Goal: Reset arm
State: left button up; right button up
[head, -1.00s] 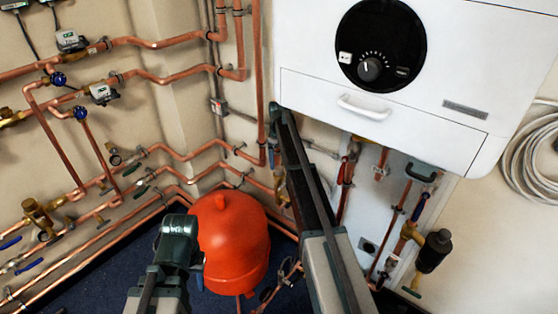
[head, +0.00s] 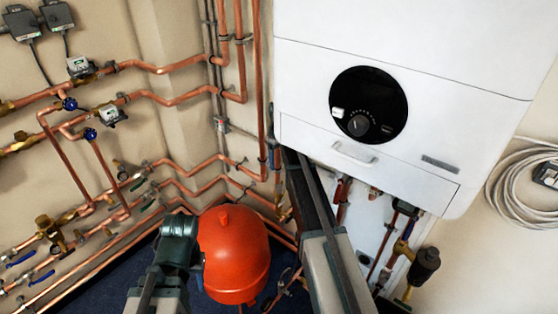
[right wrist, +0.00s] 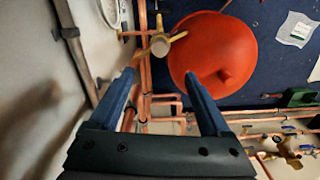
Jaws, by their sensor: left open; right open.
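My left arm (head: 160,280) comes in at the bottom, left of centre in the head view. Its dark green joint (head: 178,242) overlaps the left edge of the red tank, and its fingers do not show. My right arm (head: 312,215) reaches up and away, with its far end in front of the lower left corner of the white boiler. In the right wrist view my right gripper (right wrist: 159,78) is open, with two blue fingers wide apart and nothing between them but copper pipes further off. I cannot tell how near its fingers are to the pipes.
The red tank (head: 234,262) stands on the dark blue floor in the corner. Copper pipes (head: 165,67) with valves line the left wall. The white boiler (head: 300,70) hangs at right, with pipes and a black-capped valve (head: 425,265) below it. A coiled hose (head: 505,185) hangs far right.

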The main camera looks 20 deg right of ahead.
dwell(0.4)
jog(key=s+a+r+p, duration=0.1)
jog(key=s+a, duration=1.5)
jog(key=a, duration=0.1)
jog(key=s+a, duration=0.5)
jog(key=s, duration=0.6)
jog(key=s+a+r+h+p, duration=0.1)
jog(key=s+a, duration=0.4)
jog(key=s, duration=0.7)
jog(key=shift+s+a+r+m, duration=0.25)
jog(key=shift+a+m, duration=0.15)
